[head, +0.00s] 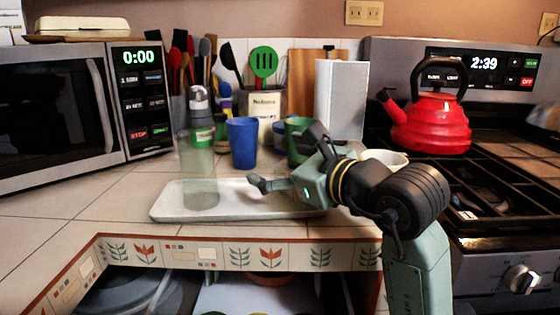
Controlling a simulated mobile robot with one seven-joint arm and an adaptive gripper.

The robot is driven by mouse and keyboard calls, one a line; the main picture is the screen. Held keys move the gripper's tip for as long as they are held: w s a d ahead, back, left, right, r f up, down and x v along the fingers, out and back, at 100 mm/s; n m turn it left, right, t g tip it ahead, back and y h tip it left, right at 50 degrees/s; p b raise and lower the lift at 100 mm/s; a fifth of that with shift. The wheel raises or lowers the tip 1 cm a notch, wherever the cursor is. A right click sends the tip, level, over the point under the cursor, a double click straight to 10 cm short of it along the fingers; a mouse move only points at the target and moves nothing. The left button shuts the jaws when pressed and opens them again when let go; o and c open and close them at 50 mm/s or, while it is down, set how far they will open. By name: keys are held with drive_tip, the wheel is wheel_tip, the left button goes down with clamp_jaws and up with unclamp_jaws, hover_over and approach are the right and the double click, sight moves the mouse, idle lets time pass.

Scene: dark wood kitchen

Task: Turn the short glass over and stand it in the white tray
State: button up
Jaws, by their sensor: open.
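A clear, faintly green glass (198,178) stands vertically in the left part of the white tray (168,207). I cannot tell from this view which end is its mouth. The tray is long and shallow and lies near the counter's front edge. My gripper (283,160) is open and empty, over the right part of the tray. It is to the right of the glass and apart from it. My arm hides the tray's right end.
A blue cup (242,143) and a green cup (297,140) stand behind the tray. A white bowl (384,158) is partly behind my arm. A microwave (60,115) is at left; a red kettle (430,122) sits on the stove at right. The counter left of the tray is clear.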

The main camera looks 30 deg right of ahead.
drive_tip(key=shift+s, duration=0.1)
drive_tip(key=s, duration=0.4)
drive_tip(key=s+d+r, duration=0.1)
drive_tip(key=s, duration=0.6)
drive_tip(key=shift+s+d+r, duration=0.2)
drive_tip(key=shift+s+r, duration=0.05)
drive_tip(key=shift+s, duration=0.05)
